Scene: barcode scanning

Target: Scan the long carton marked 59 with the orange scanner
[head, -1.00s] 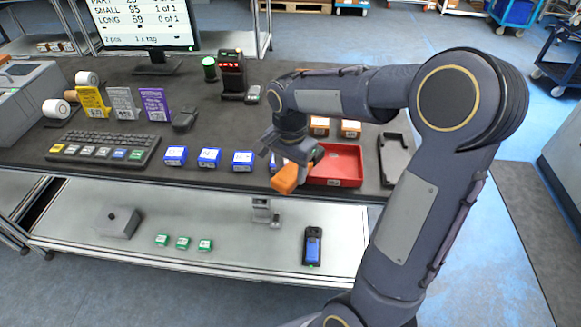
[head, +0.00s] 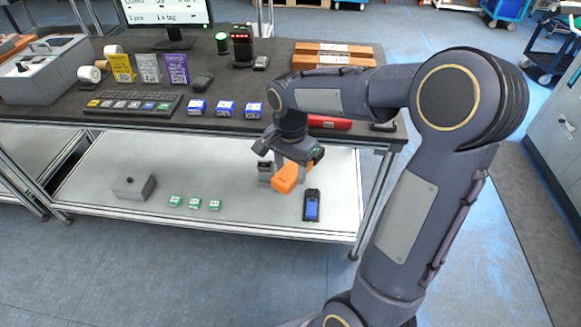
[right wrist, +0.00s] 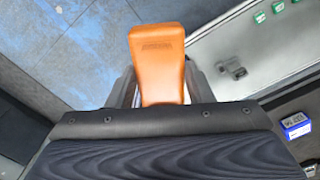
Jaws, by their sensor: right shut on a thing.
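My right gripper (head: 297,163) is shut on the orange scanner (head: 287,178) and holds it in front of the bench edge, above the lower shelf. In the right wrist view the scanner (right wrist: 157,65) sits between the two fingers, its rounded orange end pointing away from the wrist. Two long brown cartons, a rear one (head: 335,48) and a front one (head: 318,61), lie at the back right of the bench. Their labels are too small to read, so I cannot tell which is marked 59. My left gripper is not in view.
Blue boxes (head: 226,108), a keyboard (head: 130,105) and coloured cards (head: 149,68) stand on the bench. A red tray (head: 330,122) is partly behind my right arm. The lower shelf (head: 240,215) bears green boxes, a grey holder and a handheld device (head: 312,205).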

